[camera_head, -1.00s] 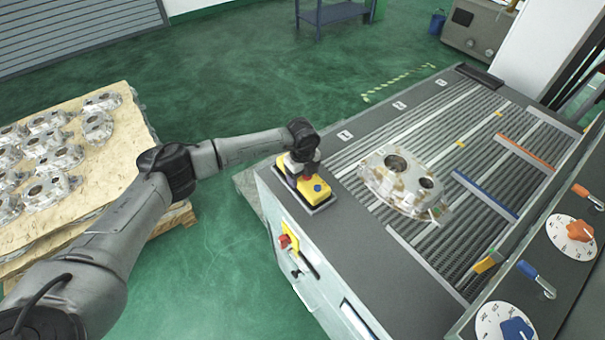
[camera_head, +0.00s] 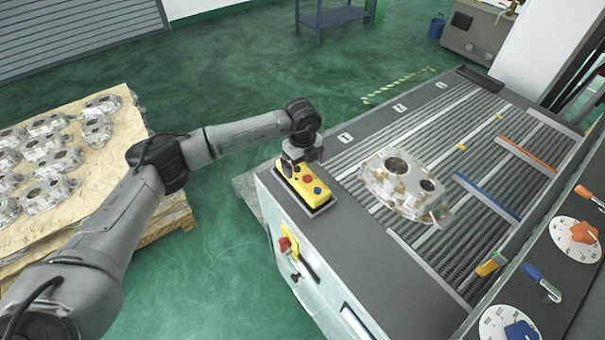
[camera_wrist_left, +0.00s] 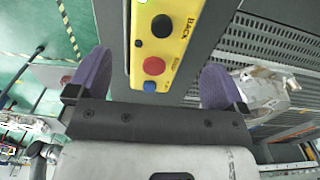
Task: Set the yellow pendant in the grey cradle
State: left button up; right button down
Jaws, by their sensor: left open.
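The yellow pendant (camera_head: 305,184), with red, blue and black buttons, lies in the grey cradle (camera_head: 322,207) on the near left corner of the machine's top. The cradle's rim shows around its lower end. My left gripper (camera_head: 302,158) is open just above the pendant's far end. In the left wrist view the pendant (camera_wrist_left: 160,50) stands between and ahead of the two purple fingers (camera_wrist_left: 155,82), with visible gaps on both sides. My right gripper is in neither view.
An aluminium casting (camera_head: 402,185) lies on the machine's slatted bed, right of the pendant. Blue (camera_head: 487,195) and orange (camera_head: 525,153) bars cross the bed. A wooden pallet (camera_head: 110,190) with several castings stands at the left. Dials (camera_head: 575,238) line the right edge.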

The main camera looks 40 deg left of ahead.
aim_at(303, 175)
pick_arm(q)
notch_tip(303, 175, up, 6)
jog(key=s+d+f+m+h, duration=0.1)
jog(key=d+f+m+h, duration=0.15)
jog(key=d, duration=0.45)
jog(key=s+d+f+m+t+h, duration=0.1)
jog(key=d+h, duration=0.3)
jog(key=d, duration=0.3)
jog(key=s+d+f+m+h, duration=0.1)
jog(key=d+f+h, duration=0.15)
jog(key=d, duration=0.45)
jog(key=s+d+r+n+t+h, duration=0.5)
jog(key=d+r+t+h, duration=0.2)
jog(key=d+t+h, duration=0.25)
jog(key=s+a+f+n+t+y, duration=0.6)
jog(key=a+f+n+y, duration=0.55)
jog(key=n+y, duration=0.65)
jog(key=s+a+f+g, duration=0.1)
jog(key=s+f+g, duration=0.2)
jog(key=s, duration=0.4)
jog(key=s+a+f+g, duration=0.1)
jog(key=s+f+g, duration=0.2)
jog(key=s+g, duration=0.2)
jog(key=s+a+f+g, duration=0.2)
jog(key=s+g, duration=0.3)
jog(key=s, duration=0.6)
jog(key=shift+s+f+b, duration=0.2)
jog(key=shift+f+b, duration=0.15)
jog(key=shift+f, duration=0.4)
